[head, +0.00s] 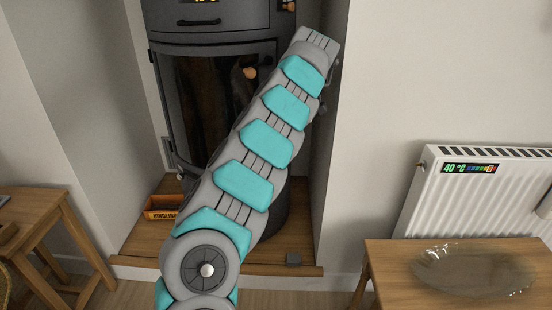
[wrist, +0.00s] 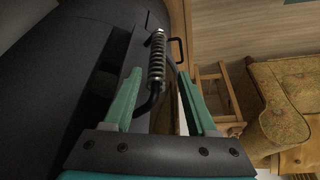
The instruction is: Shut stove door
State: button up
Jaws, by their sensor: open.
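The dark grey stove (head: 225,20) stands in the wall alcove in the head view. Its door (head: 195,95), with a dark glass pane, shows left of my arm; my arm covers its right part. In the wrist view the stove's dark curved body (wrist: 50,75) fills the left side. A coiled spring handle (wrist: 157,60) on a dark bar stands between the fingers of my gripper (wrist: 160,74). My gripper is open around the handle, not closed on it. In the head view my gripper is hidden. How far the door stands open is unclear.
An orange kindling box (head: 162,207) sits on the wooden hearth (head: 140,240), left of the stove. A white radiator (head: 470,195) and a wooden table (head: 400,265) with a glass dish (head: 472,270) stand right. A wooden stool (head: 40,215) is left. A patterned armchair (wrist: 275,95) shows in the wrist view.

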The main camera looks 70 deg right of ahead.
jog(key=s+a+b, duration=0.2)
jog(key=a, duration=0.5)
jog(key=s+a+r+b, duration=0.1)
jog(key=s+a+b, duration=0.1)
jog(key=a, duration=0.5)
jog(key=shift+s+a+r+b, duration=0.15)
jog(key=shift+s+a+b, duration=0.1)
jog(key=shift+a+b, duration=0.2)
dwell(0.4)
jog(key=shift+c, duration=0.2)
